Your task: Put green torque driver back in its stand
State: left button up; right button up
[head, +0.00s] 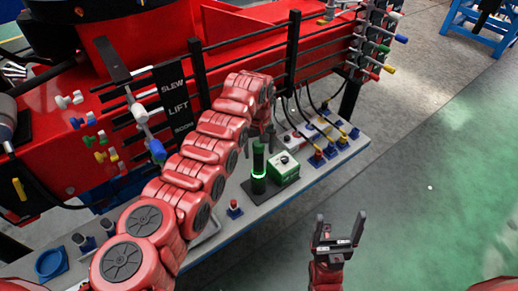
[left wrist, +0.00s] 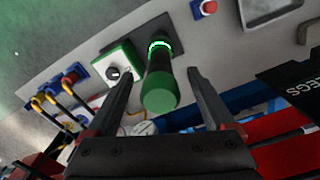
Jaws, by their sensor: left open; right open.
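The green torque driver (head: 258,160) stands upright on a small black base (head: 259,193), with a glowing green ring around its lower part. In the left wrist view the driver (left wrist: 160,92) shows its round green end towards the camera. My left gripper (head: 262,132) is open just above and around the driver's top. In the left wrist view its two fingers lie on either side of the driver, with gaps visible. Whether the driver is fully seated is hard to tell. My right gripper (head: 341,216) is open and empty, over the floor in front of the bench.
A green box with a black knob (head: 284,168) stands right beside the driver. Several blue holders with cabled tools (head: 325,140) are further right on the grey bench (head: 215,245). A red button (head: 234,208) is to the left. Red crane with levers stands behind.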

pick_arm(q)
jog(key=shift+r, duration=0.15)
jog(key=shift+r+p, duration=0.35)
jog(key=shift+r, duration=2.05)
